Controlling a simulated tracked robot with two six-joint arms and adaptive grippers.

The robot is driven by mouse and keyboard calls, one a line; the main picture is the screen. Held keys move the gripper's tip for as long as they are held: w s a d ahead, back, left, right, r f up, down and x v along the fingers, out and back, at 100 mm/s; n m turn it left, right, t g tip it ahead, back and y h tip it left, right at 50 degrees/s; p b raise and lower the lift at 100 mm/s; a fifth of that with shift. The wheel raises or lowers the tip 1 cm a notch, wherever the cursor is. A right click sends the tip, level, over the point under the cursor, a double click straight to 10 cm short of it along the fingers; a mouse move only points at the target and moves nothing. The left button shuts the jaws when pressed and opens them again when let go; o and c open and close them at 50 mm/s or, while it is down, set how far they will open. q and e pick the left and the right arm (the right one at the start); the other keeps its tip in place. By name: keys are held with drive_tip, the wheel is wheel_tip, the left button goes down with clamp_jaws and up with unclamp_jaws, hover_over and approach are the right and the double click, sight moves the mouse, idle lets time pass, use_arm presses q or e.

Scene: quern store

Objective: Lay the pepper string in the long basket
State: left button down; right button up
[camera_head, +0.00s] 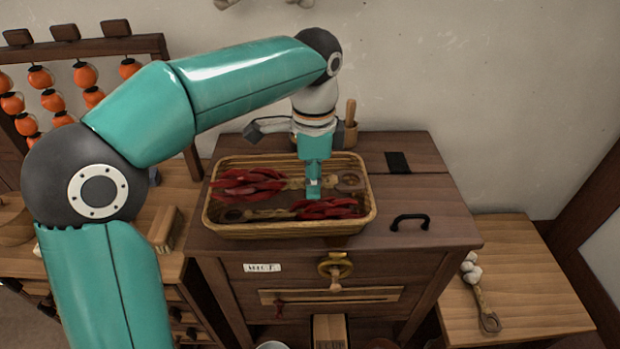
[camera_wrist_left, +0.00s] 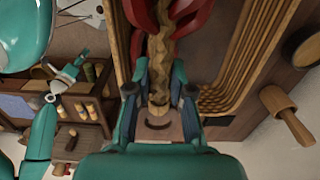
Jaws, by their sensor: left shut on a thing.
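The long basket (camera_head: 290,230) is a shallow woven tray on top of the wooden cabinet. A red pepper string (camera_head: 250,184) lies along its back part, peppers to the left and looped end to the right. My left gripper (camera_head: 314,188) points down over the basket and is shut on the straw braid of this string. In the left wrist view the braid (camera_wrist_left: 159,50) runs between the fingers (camera_wrist_left: 159,85); whether the string rests on the basket floor is unclear. A second pepper string (camera_head: 328,208) lies along the basket's front, its loop to the left.
A black handle (camera_head: 410,221) is on the cabinet top at right. A garlic string (camera_head: 475,285) lies on the lower right table. A rack with orange fruits (camera_head: 85,75) stands at back left.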

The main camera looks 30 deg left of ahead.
sight(313, 200)
use_arm(q)
wheel_tip(313, 200, down, 3)
drive_tip(key=shift+f+b, duration=0.1)
drive_tip(key=shift+b, duration=0.65)
drive_tip(key=shift+s+d+f+b, duration=0.1)
drive_tip(key=shift+s+f+b, duration=0.2)
drive_tip(key=shift+f+b, duration=0.3)
drive_tip(key=shift+s+d+f+b, duration=0.1)
drive_tip(key=shift+s+f+b, duration=0.25)
drive_tip(key=shift+f, duration=0.35)
drive_tip(key=shift+w+a+f, duration=0.25)
drive_tip(key=shift+w+f, duration=0.1)
drive_tip(key=shift+w, duration=0.15)
drive_tip(key=c, duration=1.3)
unclamp_jaws()
drive_tip(key=shift+d+r, duration=0.1)
drive_tip(key=o, duration=0.5)
drive_tip(key=shift+w, duration=0.1)
drive_tip(key=shift+o, duration=0.8)
drive_tip(key=shift+r, duration=0.15)
drive_tip(key=o, duration=0.6)
drive_tip(key=shift+r, duration=0.1)
drive_tip(key=shift+w, duration=0.1)
